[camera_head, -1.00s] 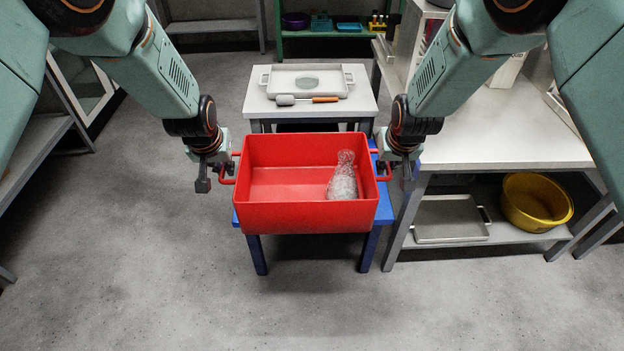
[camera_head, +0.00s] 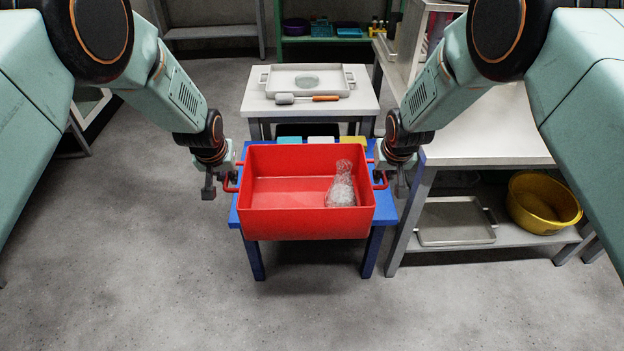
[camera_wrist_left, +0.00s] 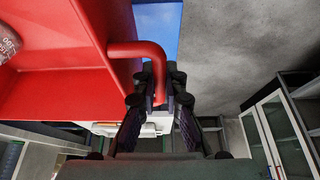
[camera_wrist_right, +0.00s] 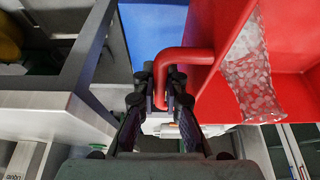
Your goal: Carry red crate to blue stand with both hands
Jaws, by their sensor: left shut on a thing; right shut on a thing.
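The red crate (camera_head: 307,224) is at the centre of the head view, over the blue stand (camera_head: 384,208). Its front overhangs the near edge of the blue top; whether it touches the top I cannot tell. A clear flask with pale contents (camera_head: 342,188) stands in the crate's right part. My left gripper (camera_head: 222,183) is shut on the crate's left handle, a red bar that shows in the left wrist view (camera_wrist_left: 140,50). My right gripper (camera_head: 390,178) is shut on the right handle, which shows in the right wrist view (camera_wrist_right: 185,55).
Behind the stand is a small white table (camera_head: 362,102) with a tray (camera_head: 346,75) and an orange-handled tool (camera_head: 325,98). At right, a bench (camera_head: 500,135) has a lower shelf with a yellow basin (camera_head: 541,204) and a metal tray (camera_head: 453,222). The floor in front is clear.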

